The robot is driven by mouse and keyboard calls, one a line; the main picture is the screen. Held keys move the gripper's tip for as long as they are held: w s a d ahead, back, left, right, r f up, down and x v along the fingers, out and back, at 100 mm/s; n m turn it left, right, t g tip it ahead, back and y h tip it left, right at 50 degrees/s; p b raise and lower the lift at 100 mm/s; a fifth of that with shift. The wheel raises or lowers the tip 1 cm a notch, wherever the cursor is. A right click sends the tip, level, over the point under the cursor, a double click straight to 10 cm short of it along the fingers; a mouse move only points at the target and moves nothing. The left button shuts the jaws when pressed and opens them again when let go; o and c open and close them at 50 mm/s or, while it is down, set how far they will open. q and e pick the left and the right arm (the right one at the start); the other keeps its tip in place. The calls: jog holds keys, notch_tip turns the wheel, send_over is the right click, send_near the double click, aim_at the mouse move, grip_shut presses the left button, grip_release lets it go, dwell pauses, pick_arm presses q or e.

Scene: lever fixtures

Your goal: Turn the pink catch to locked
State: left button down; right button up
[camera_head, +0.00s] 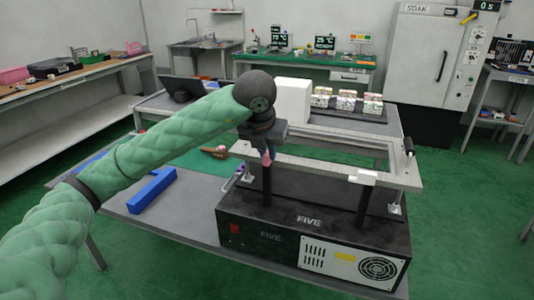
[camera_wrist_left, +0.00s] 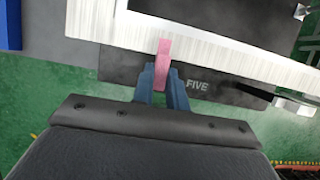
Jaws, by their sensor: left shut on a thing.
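The pink catch (camera_wrist_left: 162,55) shows in the left wrist view as a narrow upright bar against the edge of the light metal frame (camera_wrist_left: 200,50). My left gripper (camera_wrist_left: 162,88) is shut on it, with one blue finger on each side. In the head view my left gripper (camera_head: 267,157) hangs from the green arm at the frame's left front corner, and a bit of the pink catch (camera_head: 262,156) shows beside the fingers. The rest of the catch is hidden there by the gripper. My right gripper is not in view.
The frame stands on posts above a black box (camera_head: 300,235) marked FIVE. A blue bar (camera_head: 152,190) lies on the table to the left. A white box (camera_head: 293,100) and several small patterned boxes (camera_head: 347,102) stand behind the frame.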

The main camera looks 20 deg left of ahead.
pick_arm(q)
jog(key=shift+r, duration=0.1)
dwell(0.3)
jog(key=c, duration=1.4)
grip_release()
jog(key=v, duration=0.7)
jog(key=shift+s+r, duration=0.2)
jog(key=shift+r, duration=0.1)
